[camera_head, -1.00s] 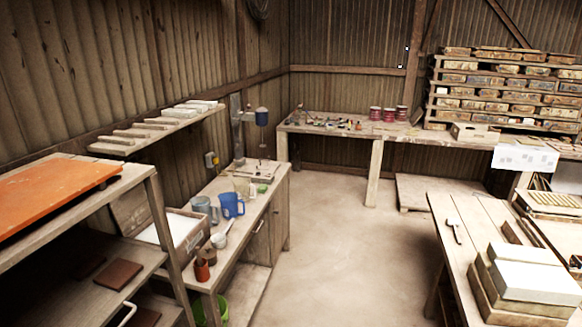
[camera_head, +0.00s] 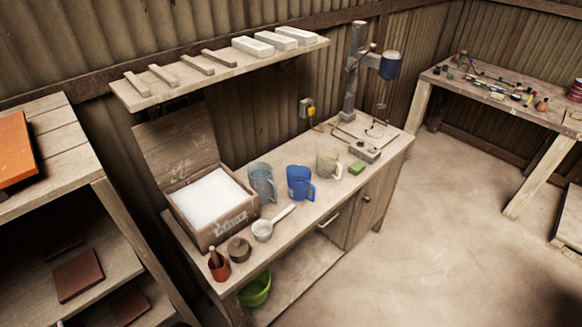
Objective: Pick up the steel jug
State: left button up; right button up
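The steel jug (camera_head: 262,182) is a grey-blue metal pitcher with a handle. It stands upright on the wooden bench, just right of the open box of white powder. A blue jug (camera_head: 299,183) stands close to its right, and a pale translucent jug (camera_head: 328,161) is farther right. A white scoop (camera_head: 263,230) lies in front of the steel jug. Neither of my grippers shows in this view.
The powder box (camera_head: 208,205) has its lid raised. A drill-like mixer (camera_head: 389,66) stands at the bench's far end. A wall shelf (camera_head: 222,69) hangs above the bench. A shelving rack (camera_head: 62,134) is at left. Open floor (camera_head: 440,220) lies to the right.

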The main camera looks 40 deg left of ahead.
aim_at(259, 173)
jog(key=i, duration=2.3)
jog(key=u, duration=2.9)
